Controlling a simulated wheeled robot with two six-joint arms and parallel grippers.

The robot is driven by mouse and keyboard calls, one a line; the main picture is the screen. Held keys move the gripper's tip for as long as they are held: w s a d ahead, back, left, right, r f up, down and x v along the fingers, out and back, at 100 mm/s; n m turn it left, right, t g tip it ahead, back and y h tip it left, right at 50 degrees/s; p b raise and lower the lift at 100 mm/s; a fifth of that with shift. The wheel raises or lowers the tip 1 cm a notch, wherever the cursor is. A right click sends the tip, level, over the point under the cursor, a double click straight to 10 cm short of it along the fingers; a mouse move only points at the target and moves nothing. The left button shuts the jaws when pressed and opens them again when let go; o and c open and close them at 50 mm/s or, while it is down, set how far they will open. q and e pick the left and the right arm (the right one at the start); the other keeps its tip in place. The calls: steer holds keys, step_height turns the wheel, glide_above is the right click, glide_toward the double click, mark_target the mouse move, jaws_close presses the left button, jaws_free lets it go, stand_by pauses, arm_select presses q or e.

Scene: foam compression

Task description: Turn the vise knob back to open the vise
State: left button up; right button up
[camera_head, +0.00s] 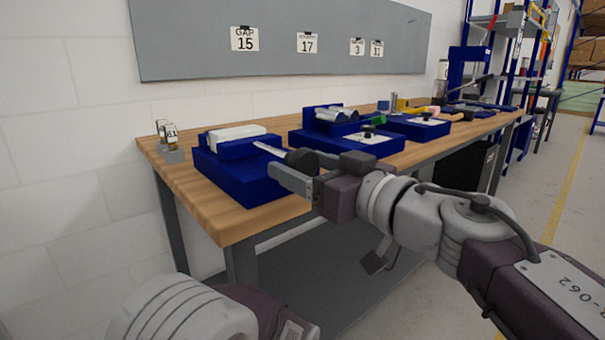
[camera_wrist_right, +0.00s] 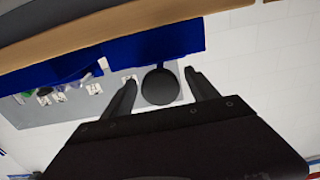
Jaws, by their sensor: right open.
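The blue vise (camera_head: 250,185) stands at the near left end of the wooden bench, with a white block (camera_head: 236,133) lying along its top. Its dark round knob (camera_head: 301,160) faces the front right and is partly hidden by my right gripper (camera_head: 293,173). In the right wrist view the knob (camera_wrist_right: 160,88) shows as a black disc between the two open fingers of the right gripper (camera_wrist_right: 160,80), with a gap on each side. The blue vise body (camera_wrist_right: 155,45) lies beyond it. I cannot tell the depth between fingertips and knob. My left gripper is out of view.
A second blue fixture (camera_head: 350,140) with metal cylinders and a green part stands farther along the wooden bench (camera_head: 225,222). A small stand with tags (camera_head: 169,140) is at the bench's left end. A grey board (camera_head: 280,40) hangs on the wall behind.

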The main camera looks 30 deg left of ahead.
steer(key=shift+w+a, duration=0.1)
steer(key=shift+a, duration=0.2)
steer(key=c, duration=1.4)
steer(key=shift+o, duration=0.2)
